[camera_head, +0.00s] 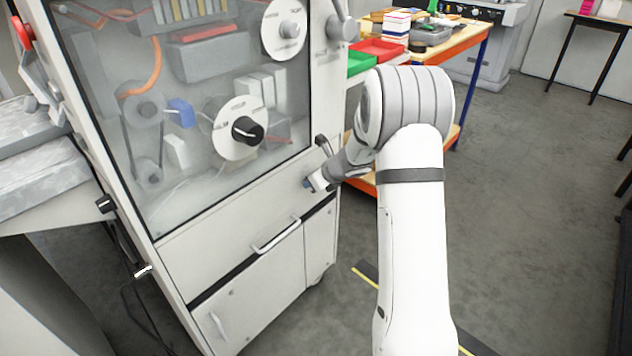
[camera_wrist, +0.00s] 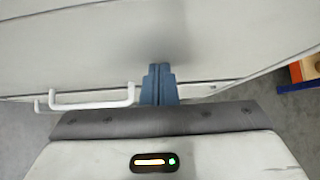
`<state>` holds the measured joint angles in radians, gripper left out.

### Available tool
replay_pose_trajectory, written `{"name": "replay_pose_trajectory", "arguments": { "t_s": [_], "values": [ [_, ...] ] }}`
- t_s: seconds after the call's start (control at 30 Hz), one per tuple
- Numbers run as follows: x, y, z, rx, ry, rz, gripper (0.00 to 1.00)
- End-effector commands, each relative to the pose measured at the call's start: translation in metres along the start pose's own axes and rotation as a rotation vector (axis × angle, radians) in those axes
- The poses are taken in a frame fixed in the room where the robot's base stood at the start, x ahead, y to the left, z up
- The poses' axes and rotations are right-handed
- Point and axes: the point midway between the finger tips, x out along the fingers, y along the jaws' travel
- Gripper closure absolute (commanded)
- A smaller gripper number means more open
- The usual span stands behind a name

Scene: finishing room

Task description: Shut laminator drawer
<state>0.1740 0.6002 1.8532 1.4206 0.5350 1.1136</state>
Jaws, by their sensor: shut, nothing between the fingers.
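The laminator (camera_head: 222,125) is a tall pale cabinet with a large clear window over rollers and dials. Its drawer front (camera_head: 232,236) seems to be the pale panel below the window, with a white bar handle (camera_head: 275,236) near a dark gap along its lower edge. How far the drawer stands out is hard to tell. My gripper (camera_head: 311,183) is shut and empty, at the panel's right part, right of and above the handle. In the wrist view, the blue fingers (camera_wrist: 160,70) point at the pale surface; contact is unclear. The handle (camera_wrist: 92,99) shows left of them.
A lower door (camera_head: 255,290) with its own handle is under the dark gap. A bench (camera_head: 465,45) with red and green trays (camera_head: 375,48) stands behind my arm. Grey floor (camera_head: 540,190) is clear on the right, with yellow-black tape (camera_head: 366,275) near the cabinet.

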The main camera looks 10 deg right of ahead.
Motion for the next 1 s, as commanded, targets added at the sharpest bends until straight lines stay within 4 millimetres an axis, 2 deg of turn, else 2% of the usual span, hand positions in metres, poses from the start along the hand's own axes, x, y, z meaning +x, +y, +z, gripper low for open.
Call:
{"name": "replay_pose_trajectory", "arguments": {
  "t_s": [0.03, 0.23, 0.37, 0.47, 0.53, 0.6, 0.8, 1.0],
  "values": [
    [0.000, 0.000, 0.009, -0.004, -0.015, -0.002, 1.00],
    [0.000, 0.000, 0.009, -0.004, -0.017, -0.001, 1.00],
    [-0.007, -0.001, 0.002, -0.003, -0.017, -0.001, 1.00],
    [-0.017, -0.004, -0.010, -0.003, -0.013, -0.002, 1.00],
    [-0.025, -0.005, -0.020, -0.003, -0.011, 0.000, 1.00],
    [-0.048, -0.005, -0.015, -0.004, -0.012, -0.002, 1.00],
    [-0.093, -0.006, -0.018, -0.003, -0.009, -0.002, 1.00],
    [-0.118, -0.005, -0.020, -0.004, -0.007, 0.001, 1.00]
  ]
}}
